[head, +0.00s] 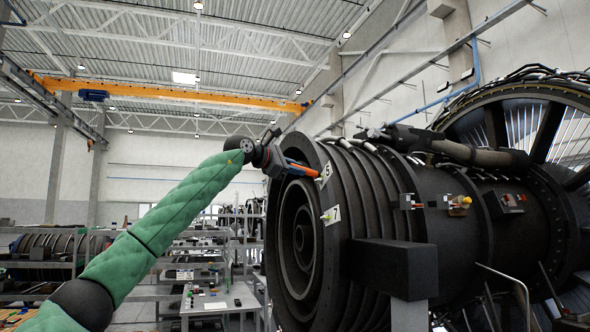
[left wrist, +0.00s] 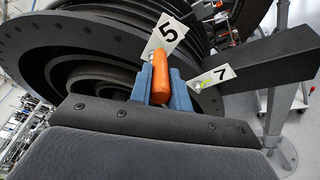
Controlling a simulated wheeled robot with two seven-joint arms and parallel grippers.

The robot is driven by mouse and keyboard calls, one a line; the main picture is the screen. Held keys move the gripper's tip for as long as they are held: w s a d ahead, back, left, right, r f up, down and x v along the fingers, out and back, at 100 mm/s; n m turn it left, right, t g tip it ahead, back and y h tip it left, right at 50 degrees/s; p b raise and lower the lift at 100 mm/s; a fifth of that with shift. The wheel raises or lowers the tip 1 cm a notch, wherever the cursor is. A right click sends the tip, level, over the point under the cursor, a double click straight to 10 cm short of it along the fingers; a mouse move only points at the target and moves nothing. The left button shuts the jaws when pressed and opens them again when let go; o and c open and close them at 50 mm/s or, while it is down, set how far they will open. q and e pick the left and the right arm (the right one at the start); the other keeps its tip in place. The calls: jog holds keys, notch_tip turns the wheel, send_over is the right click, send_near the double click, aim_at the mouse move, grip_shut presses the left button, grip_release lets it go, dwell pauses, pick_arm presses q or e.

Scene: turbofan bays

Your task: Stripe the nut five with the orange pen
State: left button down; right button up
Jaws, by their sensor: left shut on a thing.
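My left gripper (head: 292,167) reaches up to the rim of the dark engine casing (head: 372,190). In the left wrist view its blue fingers (left wrist: 162,85) are shut on the orange pen (left wrist: 160,78). The pen also shows in the head view (head: 304,170), pointing right toward the number plate near the rim. In the left wrist view this plate reads 5 (left wrist: 166,36), and the pen's far end is just below it. Nut five itself is hidden behind the pen or too small to tell. Contact cannot be told. My right gripper is not in view.
A plate marked 7 (head: 331,215) sits lower on the rim, with a small yellowish nut (left wrist: 202,85) beside it. A dark block (head: 392,265) juts from the casing below. Shelves and a bench (head: 217,300) stand behind at left. Air left of the engine face is free.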

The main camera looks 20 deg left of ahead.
pick_arm(q)
jog(key=shift+w+d, duration=0.1)
jog(key=shift+d, duration=0.1)
jog(key=shift+w, duration=0.15)
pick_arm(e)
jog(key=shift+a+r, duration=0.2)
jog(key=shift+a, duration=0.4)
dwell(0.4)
pick_arm(q)
jog(key=shift+w+a+f+p, duration=0.3)
jog(key=shift+w+a+p, duration=0.05)
jog(key=shift+w+p, duration=0.05)
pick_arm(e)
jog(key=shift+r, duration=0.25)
pick_arm(q)
jog(key=shift+s+a, duration=0.1)
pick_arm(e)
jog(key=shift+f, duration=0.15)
pick_arm(q)
jog(key=shift+s+a, duration=0.25)
jog(key=shift+b+v, duration=0.9)
jog(key=shift+v, duration=1.7)
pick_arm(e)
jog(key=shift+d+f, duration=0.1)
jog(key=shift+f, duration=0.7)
